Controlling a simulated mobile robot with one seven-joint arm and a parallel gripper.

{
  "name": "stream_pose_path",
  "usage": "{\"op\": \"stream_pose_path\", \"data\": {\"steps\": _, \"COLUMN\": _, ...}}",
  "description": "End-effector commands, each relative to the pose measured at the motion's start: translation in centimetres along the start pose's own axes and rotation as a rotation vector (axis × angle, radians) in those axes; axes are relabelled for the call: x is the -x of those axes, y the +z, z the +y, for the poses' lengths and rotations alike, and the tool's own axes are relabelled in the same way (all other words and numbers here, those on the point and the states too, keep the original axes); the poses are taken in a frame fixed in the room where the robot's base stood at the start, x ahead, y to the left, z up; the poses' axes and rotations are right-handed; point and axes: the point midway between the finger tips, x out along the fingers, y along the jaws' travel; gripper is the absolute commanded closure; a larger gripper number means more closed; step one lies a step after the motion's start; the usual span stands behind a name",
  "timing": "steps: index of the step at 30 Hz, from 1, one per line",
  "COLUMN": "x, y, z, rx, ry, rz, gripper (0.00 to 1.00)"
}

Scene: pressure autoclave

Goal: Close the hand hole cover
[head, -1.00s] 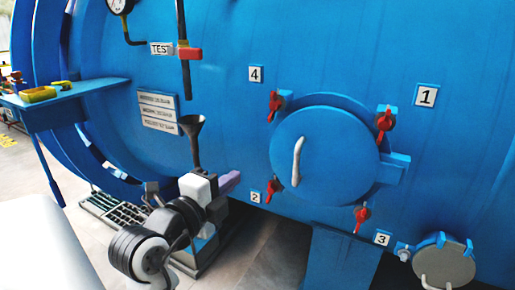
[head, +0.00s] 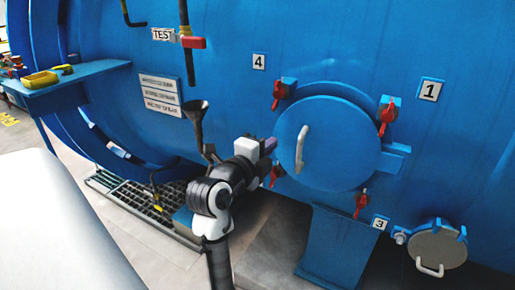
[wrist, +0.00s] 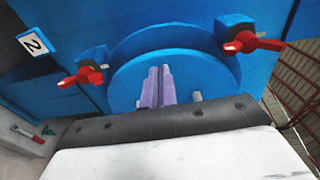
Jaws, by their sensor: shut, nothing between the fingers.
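The hand hole cover (head: 345,160) is a round blue disc with a pale upright bar handle (head: 301,148) near its left edge. It lies in front of a blue ring on the vessel; I cannot tell whether it touches it. My gripper (head: 270,146), with purple fingers shut and empty, is just left of the cover in the head view. In the wrist view the fingers (wrist: 156,88) overlap the cover (wrist: 190,72), and the handle shows only as a pale stub (wrist: 197,97). Contact is unclear. Red-handled clamps surround the cover: upper left (head: 280,92), upper right (head: 387,116), lower left (head: 274,175), lower right (head: 361,204).
A smaller round grey cover (head: 437,248) is at the lower right. A funnel on a pipe (head: 196,112) stands left of my gripper. A blue shelf (head: 85,78) juts out at the left, above a floor grate (head: 135,195). Open floor lies in front.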

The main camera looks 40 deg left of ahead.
Motion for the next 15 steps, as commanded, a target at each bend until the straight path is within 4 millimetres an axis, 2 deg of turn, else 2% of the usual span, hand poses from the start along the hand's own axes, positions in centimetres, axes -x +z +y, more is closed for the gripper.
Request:
{"op": "stream_pose_path", "data": {"steps": 5, "x": -1.06, "y": -0.01, "z": -0.04, "rx": 0.000, "ry": 0.000, "rz": 0.000, "gripper": 1.00}}
{"op": "stream_pose_path", "data": {"steps": 15, "x": -1.16, "y": 0.01, "z": 0.04, "rx": -0.001, "ry": 0.000, "rz": 0.000, "gripper": 1.00}}
